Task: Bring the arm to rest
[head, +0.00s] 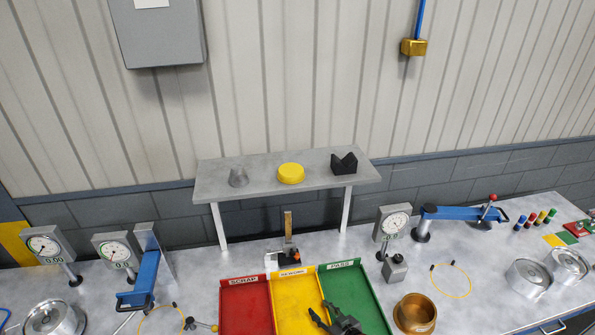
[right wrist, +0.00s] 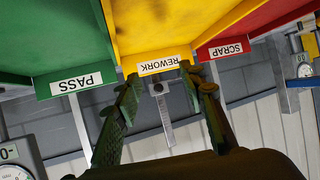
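My right gripper (head: 325,318) shows at the bottom of the head view, over the yellow REWORK tray (head: 288,311) near its border with the green PASS tray (head: 352,288). In the right wrist view my right gripper's two fingers (right wrist: 160,78) stand apart with nothing held between them. The trays' labels appear upside down there. The red SCRAP tray (head: 245,306) lies to the left in the head view. No parts show in the visible areas of the trays. My left gripper is not in view.
A grey shelf (head: 268,189) behind holds a grey cone, a yellow disc and a black V-block. A stand (head: 288,250) is behind the trays. Dial gauges (head: 118,253) and blue clamps (head: 460,213) flank them. A brass cup (head: 414,313) stands right of the PASS tray.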

